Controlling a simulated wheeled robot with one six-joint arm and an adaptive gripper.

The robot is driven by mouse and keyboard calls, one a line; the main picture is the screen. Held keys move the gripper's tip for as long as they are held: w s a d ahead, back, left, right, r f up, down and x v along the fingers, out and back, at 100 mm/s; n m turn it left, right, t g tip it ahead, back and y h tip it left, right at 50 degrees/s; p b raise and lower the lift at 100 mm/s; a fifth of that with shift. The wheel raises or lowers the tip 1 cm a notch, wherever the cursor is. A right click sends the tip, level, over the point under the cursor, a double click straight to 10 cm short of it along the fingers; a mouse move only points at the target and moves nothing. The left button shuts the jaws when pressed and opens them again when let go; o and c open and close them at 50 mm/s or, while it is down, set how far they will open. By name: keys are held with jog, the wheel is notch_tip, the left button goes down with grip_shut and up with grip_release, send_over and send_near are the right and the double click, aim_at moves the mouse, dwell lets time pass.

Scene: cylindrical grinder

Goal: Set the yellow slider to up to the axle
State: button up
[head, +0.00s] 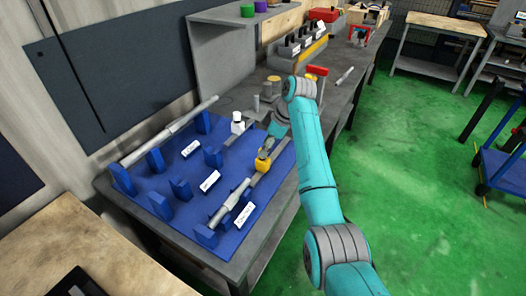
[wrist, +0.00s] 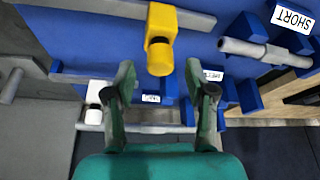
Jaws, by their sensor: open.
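The yellow slider (head: 263,163) stands on the right-hand rail of the blue board (head: 170,206), off one end of the short grey axle (head: 230,206). In the wrist view the yellow slider (wrist: 175,20) is at top centre, with a visible gap between it and the short axle (wrist: 265,50) to its right. That axle lies on blue supports by a label reading SHORT (wrist: 292,17). My gripper (wrist: 160,78) is open and empty, its fingers apart on either side of the slider's near end in the picture. I cannot tell whether they touch it.
A white slider (head: 237,126) stands on another rail, farther left. A long axle (head: 168,133) rests on blue supports at the back left. Grey cylinders (head: 268,91) and a red-handled tool (head: 317,71) stand behind on the bench. Green floor (head: 430,130) is open to the right.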

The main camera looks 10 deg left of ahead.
aim_at(263, 160)
jog(key=shift+x, duration=1.6)
grip_shut()
